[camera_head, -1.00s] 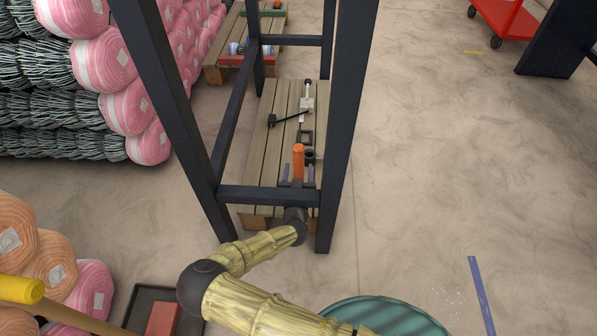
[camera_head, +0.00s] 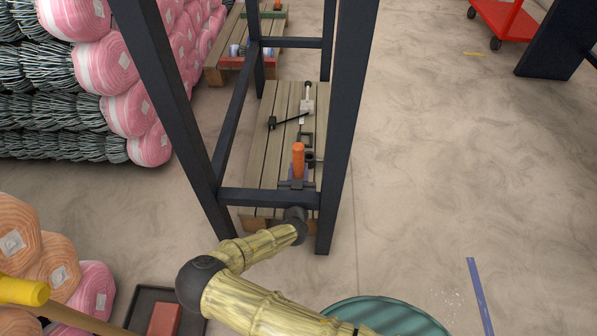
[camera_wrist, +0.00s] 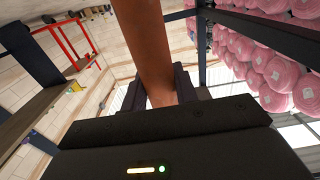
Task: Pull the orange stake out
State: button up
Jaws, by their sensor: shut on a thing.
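The orange stake (camera_head: 298,160) stands upright above the wooden pallet (camera_head: 258,180), inside the dark metal frame (camera_head: 343,120). My gripper (camera_head: 297,178) is at the stake's lower visible part, with its purple fingers on either side of it. In the wrist view the stake (camera_wrist: 155,50) runs up from between the dark fingers of my gripper (camera_wrist: 161,95), which are closed on it. The stake's lower end and whatever it sits in are hidden behind my gripper and the frame's crossbar.
Frame posts stand close on both sides, with a low crossbar (camera_head: 265,197) in front. Pink rolls (camera_head: 130,100) are stacked left. Floor at right is mostly clear.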

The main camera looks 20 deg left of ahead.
aim_at(298, 162)
notch_tip(298, 162, up, 6)
jog(key=p, duration=0.3)
jog(key=shift+r+p, duration=0.25)
jog(key=shift+p, duration=0.15)
jog(key=f+p+v, duration=0.1)
jog(key=p+v, duration=0.5)
jog(key=v, duration=1.2)
jog(key=shift+p, duration=0.35)
jog(key=shift+w+d+r, duration=0.1)
jog(key=shift+r+p, duration=0.5)
jog(key=shift+p, duration=0.1)
jog(key=shift+f, duration=0.1)
